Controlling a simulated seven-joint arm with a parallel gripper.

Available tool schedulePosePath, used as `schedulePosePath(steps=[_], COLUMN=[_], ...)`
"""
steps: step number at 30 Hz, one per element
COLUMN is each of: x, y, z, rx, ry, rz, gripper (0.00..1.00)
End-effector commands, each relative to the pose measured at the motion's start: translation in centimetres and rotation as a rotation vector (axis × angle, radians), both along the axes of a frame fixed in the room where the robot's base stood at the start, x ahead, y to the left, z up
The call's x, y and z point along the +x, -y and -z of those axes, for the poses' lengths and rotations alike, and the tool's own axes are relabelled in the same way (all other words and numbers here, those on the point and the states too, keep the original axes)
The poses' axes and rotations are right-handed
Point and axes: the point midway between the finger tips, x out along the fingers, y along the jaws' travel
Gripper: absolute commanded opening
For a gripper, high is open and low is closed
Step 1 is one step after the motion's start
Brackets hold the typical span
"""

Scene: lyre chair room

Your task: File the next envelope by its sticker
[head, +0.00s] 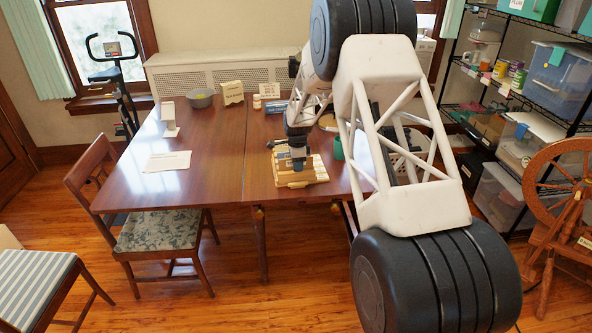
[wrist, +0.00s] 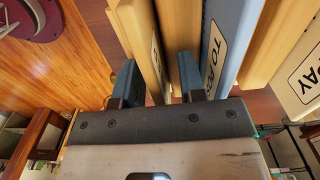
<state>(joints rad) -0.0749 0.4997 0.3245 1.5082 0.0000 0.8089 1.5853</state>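A wooden sorter (head: 296,178) with upright slats stands near the front middle of the table. My gripper (head: 297,152) points down right above it. In the wrist view, my gripper (wrist: 160,85) has its two blue fingers apart, reaching down among the slats. A cream labelled panel (wrist: 150,50) stands between the fingers, close to the left one, with a gap to the right one. No envelope or sticker can be clearly made out.
On the brown table (head: 220,150) lie a white printed sheet (head: 167,161), a grey bowl (head: 200,100), a white stand (head: 169,118) and a cream sign box (head: 232,92). A green cup (head: 338,149) is right of the sorter. The table's left half is mostly clear.

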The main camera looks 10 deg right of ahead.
Motion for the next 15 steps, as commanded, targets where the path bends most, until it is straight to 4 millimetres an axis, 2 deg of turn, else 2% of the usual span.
schedulePosePath(steps=[2, 9, 15], x=[0.00, 0.00, 0.00], y=[0.00, 0.00, 0.00], z=[0.00, -0.01, -0.02], rx=[0.000, 0.000, 0.000], ry=[0.000, 0.000, 0.000], rz=[0.000, 0.000, 0.000], gripper=[0.37, 0.00, 0.00])
